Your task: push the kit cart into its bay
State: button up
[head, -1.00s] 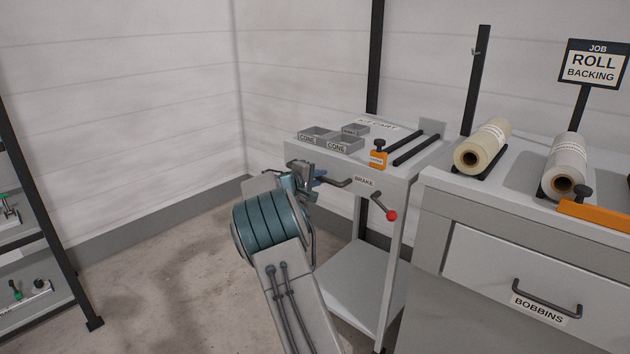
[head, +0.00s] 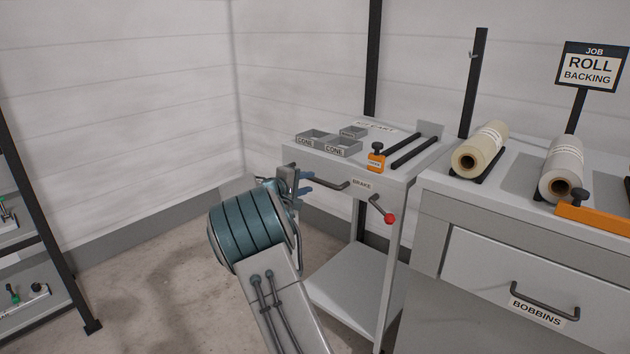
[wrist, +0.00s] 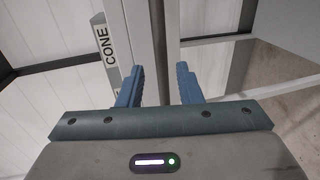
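The kit cart (head: 322,276) stands left of the drawer counter, near the back wall. Its dark front handle (head: 334,186) shows at the top shelf's front edge. A BRAKE label (head: 361,184) sits to the right, above a brake lever with a red knob (head: 390,218) slanting down to the right. My gripper (head: 307,182) is just left of the handle, apparently apart from it. In the wrist view its blue fingers (wrist: 158,88) are spread with nothing clearly held between them. The cart's upright edge and a CONE label (wrist: 104,45) lie beyond. The cart's wheels are hidden.
Grey CONE trays (head: 343,147), an orange clamp (head: 376,162) and dark rails (head: 414,150) are on the cart's top. The counter (head: 440,184) with rolls (head: 480,150) and a BOBBINS drawer (head: 515,275) is close on the right. Floor (head: 150,285) is clear at left.

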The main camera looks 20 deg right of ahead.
jog(key=v, duration=0.8)
jog(key=shift+p, duration=0.35)
jog(key=shift+s, duration=0.1)
jog(key=s+d+r+m+g+y+p, duration=0.1)
jog(key=s+r+m+g+y+p, duration=0.15)
jog(key=s+r+p, duration=0.4)
jog(key=s+r+m+g+y+p, duration=0.1)
jog(key=s+r+y+p, duration=0.2)
jog(key=s, duration=0.7)
jog(key=s+a+r+y+p, duration=0.3)
jog(key=s+a+p, duration=0.1)
jog(key=s, duration=0.4)
jog(key=s+a+r+m+y+p, duration=0.1)
jog(key=s+a+r+y+p, duration=0.1)
jog(key=s+a+p, duration=0.3)
jog(key=s+a+r+y+p, duration=0.3)
jog(key=s+a+r+p, duration=0.1)
jog(key=s, duration=0.8)
jog(key=shift+a+r+m+y+p, duration=0.3)
jog(key=shift+m+y+p, duration=0.05)
jog(key=shift+p, duration=0.55)
jog(key=shift+d, duration=0.1)
